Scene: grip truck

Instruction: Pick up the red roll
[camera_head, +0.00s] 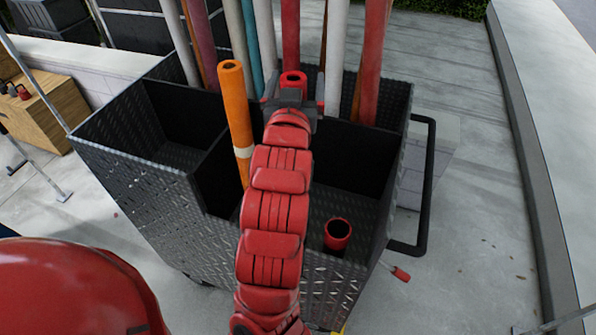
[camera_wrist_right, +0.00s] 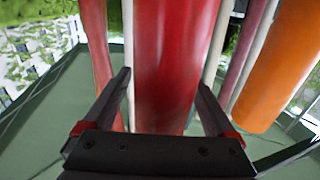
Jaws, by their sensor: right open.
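A red roll (camera_head: 293,79) with a hollow top stands in the black cart, just beyond my right gripper (camera_head: 294,97). In the right wrist view this red roll (camera_wrist_right: 178,60) stands upright between the two open fingers (camera_wrist_right: 164,82), with a finger to either side. The fingers are not closed on it. My right arm and gripper hide its lower part in the head view. Another short red roll (camera_head: 338,234) stands in the front right compartment, beside my arm. My left gripper is not in view.
The black cart (camera_head: 130,210) has several compartments. An orange roll (camera_head: 236,110) leans left of my arm. Tall red, white and teal rolls, including a red one (camera_head: 372,60), stand close behind my gripper. A black handle (camera_head: 427,185) juts from the cart's right side.

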